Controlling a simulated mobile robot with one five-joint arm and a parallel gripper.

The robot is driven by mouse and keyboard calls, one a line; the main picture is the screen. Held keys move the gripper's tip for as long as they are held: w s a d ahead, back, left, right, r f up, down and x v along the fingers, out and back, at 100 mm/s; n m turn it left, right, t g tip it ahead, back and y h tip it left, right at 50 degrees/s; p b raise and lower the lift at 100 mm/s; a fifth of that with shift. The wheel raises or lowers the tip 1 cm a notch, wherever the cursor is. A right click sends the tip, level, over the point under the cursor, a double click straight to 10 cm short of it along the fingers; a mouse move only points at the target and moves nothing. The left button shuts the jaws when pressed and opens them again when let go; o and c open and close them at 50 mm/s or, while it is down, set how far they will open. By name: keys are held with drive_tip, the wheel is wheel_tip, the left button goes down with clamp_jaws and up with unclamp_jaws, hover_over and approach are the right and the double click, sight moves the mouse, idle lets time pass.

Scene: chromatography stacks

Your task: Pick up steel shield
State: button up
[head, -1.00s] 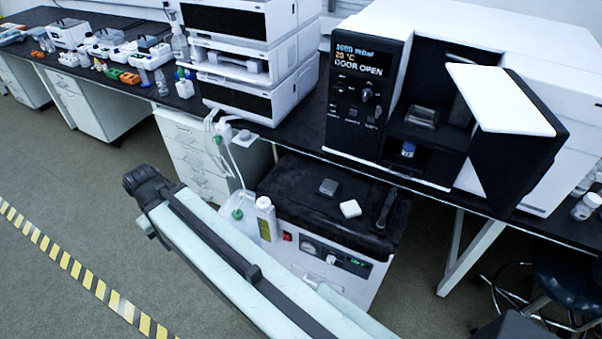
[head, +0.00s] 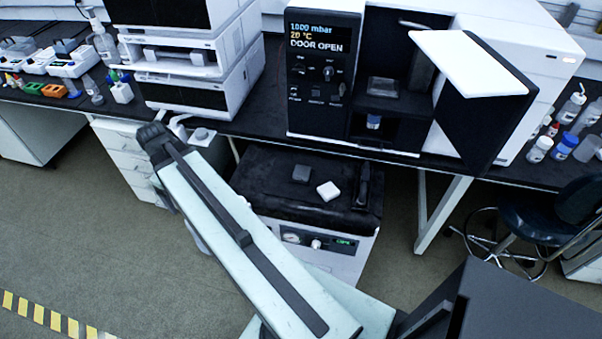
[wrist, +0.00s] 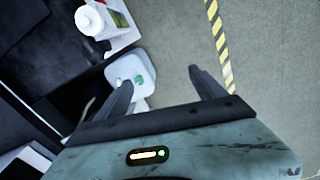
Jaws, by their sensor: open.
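Nothing is clearly marked as the steel shield. A small dark grey block (head: 301,174) lies on the black top of the low cabinet (head: 270,200), left of a white block (head: 328,191). A grey metallic piece (head: 382,87) sits inside the open chamber of the instrument (head: 325,75). I cannot tell which, if either, is the shield. My gripper (wrist: 160,82) is open and empty in the wrist view, its fingers apart above the floor beside a pale container with a green cap (wrist: 128,72). It is not clearly visible in the head view.
A black handle-like object (head: 367,187) lies at the cabinet top's right. The instrument's door (head: 490,110) stands open. White stacked modules (head: 190,60) stand left, bottles (head: 565,145) right. A stool (head: 560,225) is at right. A white bottle (wrist: 90,22) shows near my gripper.

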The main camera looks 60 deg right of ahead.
drive_tip(key=s+d, duration=0.3)
drive_tip(key=d, duration=0.6)
drive_tip(key=s+d, duration=0.3)
drive_tip(key=d, duration=0.5)
drive_tip(key=n, duration=0.2)
approach(298, 170)
drive_tip(key=shift+s+d+f+b, duration=0.1)
drive_tip(key=shift+d+f+b, duration=0.3)
drive_tip(key=shift+d+f, duration=0.1)
drive_tip(key=f+b, duration=0.8)
drive_tip(key=shift+a, duration=0.4)
drive_tip(key=shift+r, duration=0.15)
drive_tip(key=c, duration=1.7)
